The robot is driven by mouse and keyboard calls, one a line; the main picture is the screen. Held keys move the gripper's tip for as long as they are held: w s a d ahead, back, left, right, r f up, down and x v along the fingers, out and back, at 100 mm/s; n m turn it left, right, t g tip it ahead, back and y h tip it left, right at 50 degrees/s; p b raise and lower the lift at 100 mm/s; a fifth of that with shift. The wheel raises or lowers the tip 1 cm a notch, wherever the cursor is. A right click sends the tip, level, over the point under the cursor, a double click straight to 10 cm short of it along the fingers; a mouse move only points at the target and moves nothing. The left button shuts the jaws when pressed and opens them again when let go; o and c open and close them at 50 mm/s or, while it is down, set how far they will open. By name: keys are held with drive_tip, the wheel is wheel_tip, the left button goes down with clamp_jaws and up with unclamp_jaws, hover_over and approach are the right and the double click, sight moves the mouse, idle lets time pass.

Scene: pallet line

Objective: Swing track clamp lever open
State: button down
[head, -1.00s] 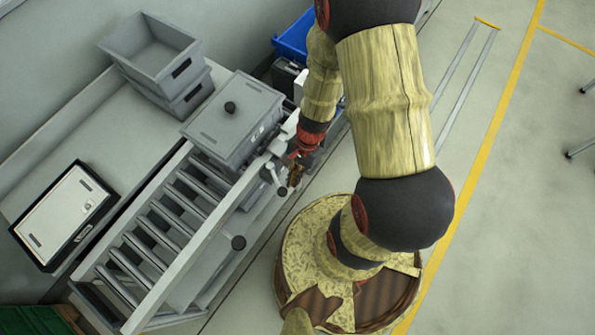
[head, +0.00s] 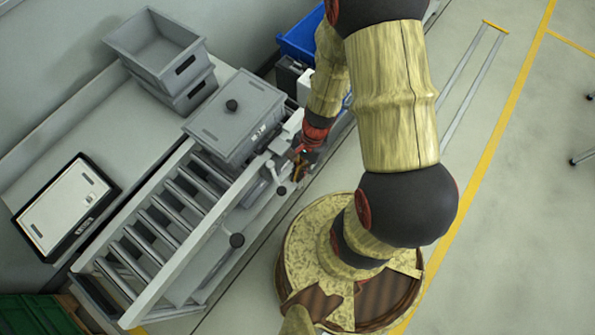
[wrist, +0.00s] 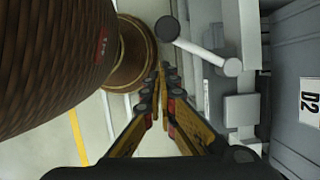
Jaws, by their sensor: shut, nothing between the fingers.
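The track clamp lever (head: 276,177) is a short pale arm with a dark ball knob at its end, mounted on the outer side of the roller track beside the grey lidded crate. In the wrist view the lever (wrist: 203,49) slants from its round pale pivot on the right to the dark knob at upper left. My gripper (head: 299,171) is just right of the lever in the head view. In the wrist view my gripper (wrist: 162,72) has its fingertips together, below the knob in the picture and apart from the lever. Nothing is held.
The grey lidded crate (head: 233,118) sits on the roller track (head: 165,225); its D2 label (wrist: 309,96) shows in the wrist view. Grey bins (head: 155,48) and a white-topped case (head: 65,208) stand behind. Floor at right is open.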

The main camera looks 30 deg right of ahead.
drive_tip(key=s+d+p+v, duration=0.1)
drive_tip(key=p+v, duration=0.1)
drive_tip(key=v, duration=0.8)
drive_tip(key=shift+w+d, duration=0.25)
drive_tip(key=shift+w, duration=0.2)
drive_tip(key=shift+s+a+r, duration=0.1)
drive_tip(key=s+a+r+n+t+h+b, duration=0.1)
drive_tip(key=a+r+n+t+b, duration=0.2)
drive_tip(key=r+n, duration=0.4)
drive_tip(key=s+a+r+n+t+h+b, duration=0.1)
drive_tip(key=r+n+b, duration=0.4)
drive_tip(key=r, duration=1.1)
drive_tip(key=a+n+t+h, duration=0.1)
drive_tip(key=a+n+t, duration=0.1)
drive_tip(key=shift+a+r+n+t+h, duration=0.3)
drive_tip(key=shift+a+r+n+t, duration=0.1)
